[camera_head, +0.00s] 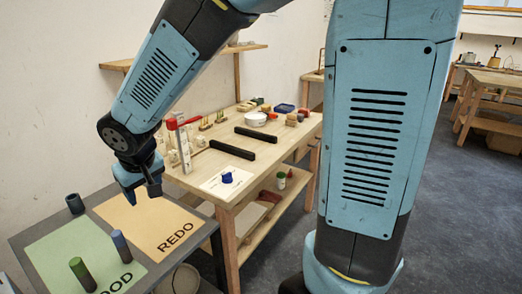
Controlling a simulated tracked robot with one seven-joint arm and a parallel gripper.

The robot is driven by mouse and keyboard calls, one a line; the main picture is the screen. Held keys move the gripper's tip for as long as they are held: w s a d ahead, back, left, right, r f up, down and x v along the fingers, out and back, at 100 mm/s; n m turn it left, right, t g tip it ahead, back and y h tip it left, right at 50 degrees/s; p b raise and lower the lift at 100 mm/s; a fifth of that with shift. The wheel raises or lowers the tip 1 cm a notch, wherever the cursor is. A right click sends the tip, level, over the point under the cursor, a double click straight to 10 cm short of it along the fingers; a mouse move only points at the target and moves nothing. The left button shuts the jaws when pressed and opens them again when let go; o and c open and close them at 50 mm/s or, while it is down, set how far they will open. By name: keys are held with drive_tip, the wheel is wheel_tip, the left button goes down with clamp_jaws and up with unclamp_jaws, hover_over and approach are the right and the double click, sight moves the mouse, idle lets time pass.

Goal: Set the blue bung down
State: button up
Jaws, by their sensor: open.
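A blue upright cylinder (121,246), which looks like the blue bung, stands on the green GOOD mat (62,247) near its right edge. A dark green cylinder (82,274) stands on the same mat, to its front left. My gripper (142,190) points down over the far part of the orange REDO mat (150,222). It is open, with nothing seen between its fingers, and is apart from the blue cylinder. A smaller blue piece (227,177) sits on a white card on the wooden table.
A dark grey cylinder (75,204) stands at the grey table's far left corner. The REDO mat looks bare. The wooden table (262,160) beyond holds two black bars, a red-topped upright fixture (182,140), a white bowl (256,119) and several small blocks.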

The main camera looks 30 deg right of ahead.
drive_tip(key=s+d+r+m, duration=0.1)
drive_tip(key=s+d+r, duration=0.3)
drive_tip(key=d, duration=0.4)
drive_tip(key=s+d+r+m, duration=0.2)
drive_tip(key=s+d+r, duration=0.2)
drive_tip(key=s+d, duration=0.2)
drive_tip(key=s+d+r+m+t+h, duration=0.1)
drive_tip(key=s+d+r, duration=0.3)
drive_tip(key=d, duration=0.7)
drive_tip(key=shift+s+m, duration=0.5)
drive_tip(key=shift+m, duration=0.1)
